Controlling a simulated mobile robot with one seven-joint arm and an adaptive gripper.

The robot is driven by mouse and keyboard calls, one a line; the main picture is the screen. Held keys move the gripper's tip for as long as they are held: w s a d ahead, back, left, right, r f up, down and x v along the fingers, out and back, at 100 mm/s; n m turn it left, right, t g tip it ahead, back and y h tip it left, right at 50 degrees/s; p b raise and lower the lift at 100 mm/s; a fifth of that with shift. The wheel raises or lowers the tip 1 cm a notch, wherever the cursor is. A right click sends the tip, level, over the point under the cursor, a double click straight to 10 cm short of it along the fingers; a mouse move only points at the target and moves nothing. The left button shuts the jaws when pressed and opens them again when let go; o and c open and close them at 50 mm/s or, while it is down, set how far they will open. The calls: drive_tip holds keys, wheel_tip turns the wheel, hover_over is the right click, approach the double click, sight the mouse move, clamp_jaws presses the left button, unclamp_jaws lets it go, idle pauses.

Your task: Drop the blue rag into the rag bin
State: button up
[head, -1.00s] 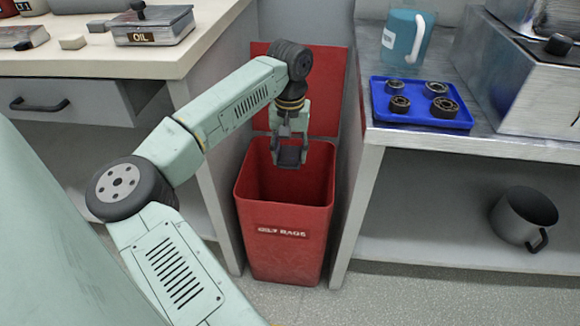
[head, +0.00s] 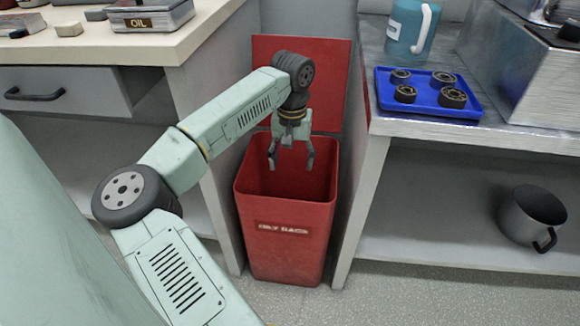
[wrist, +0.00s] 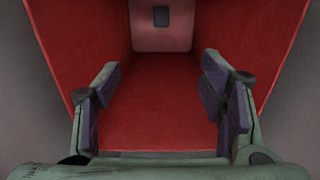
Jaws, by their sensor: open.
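The red rag bin (head: 285,245) stands between two benches, its lid upright behind it. A partly blurred label is on its front. My gripper (head: 291,160) points down over the bin's open mouth, its fingers spread with nothing between them. In the wrist view the open gripper (wrist: 160,100) shows its dark finger pads on both sides, with bare red bin surface (wrist: 155,105) between them. The blue rag is not visible in either view; part of the bin's inside is hidden behind the front wall.
On the right bench a blue tray (head: 427,92) holds several dark metal rings, with a teal jug (head: 408,32) behind it. A grey mug (head: 530,215) is on the lower shelf. An oil tin (head: 150,18) sits on the left bench. The benches flank the bin closely.

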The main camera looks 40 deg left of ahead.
drive_tip(key=shift+r, duration=0.1)
wheel_tip(320, 180, up, 12)
idle(0.6)
idle(0.4)
